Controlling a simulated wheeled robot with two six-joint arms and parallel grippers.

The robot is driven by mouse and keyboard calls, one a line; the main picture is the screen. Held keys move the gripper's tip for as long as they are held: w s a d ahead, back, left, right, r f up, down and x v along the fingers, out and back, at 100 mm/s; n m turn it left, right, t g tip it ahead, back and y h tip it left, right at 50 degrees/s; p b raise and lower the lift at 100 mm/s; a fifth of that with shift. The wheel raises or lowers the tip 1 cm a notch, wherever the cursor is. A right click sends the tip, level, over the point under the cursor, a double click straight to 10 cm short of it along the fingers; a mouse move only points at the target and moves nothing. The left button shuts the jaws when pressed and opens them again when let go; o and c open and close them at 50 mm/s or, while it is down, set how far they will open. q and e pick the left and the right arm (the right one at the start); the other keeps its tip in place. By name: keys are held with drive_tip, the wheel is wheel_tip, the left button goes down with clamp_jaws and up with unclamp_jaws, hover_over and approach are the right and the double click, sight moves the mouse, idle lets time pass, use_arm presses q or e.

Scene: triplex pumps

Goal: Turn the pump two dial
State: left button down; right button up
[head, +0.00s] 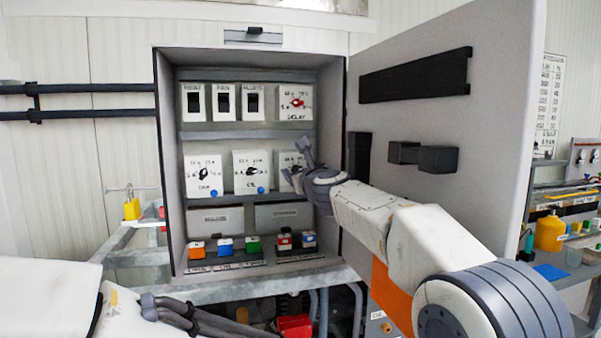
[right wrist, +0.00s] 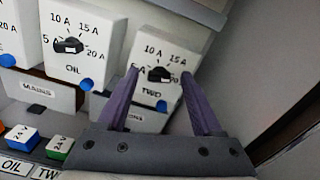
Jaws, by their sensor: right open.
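The pump two dial (right wrist: 159,74) is a black knob on a white box marked "TWO", with 10 A, 15 A and 20 A around it. Its knob lies roughly sideways; I cannot tell its exact setting. In the right wrist view it shows between the two purple fingertips of my right gripper (right wrist: 159,72), which is open; I cannot tell whether they touch it. In the head view the right gripper (head: 303,163) covers much of the white TWO box (head: 286,161). My left gripper (head: 172,309) is low at the left, away from the cabinet; its jaws are unclear.
The OIL dial (right wrist: 68,45) sits just left of the TWO box. A red dial (head: 296,102) is on the shelf above. The open cabinet door (head: 440,120) stands close on the right.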

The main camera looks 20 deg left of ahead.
drive_tip(key=shift+s+d, duration=0.1)
drive_tip(key=shift+s, duration=0.1)
drive_tip(key=b+v, duration=0.6)
drive_tip(key=v, duration=0.4)
drive_tip(key=shift+d, duration=0.1)
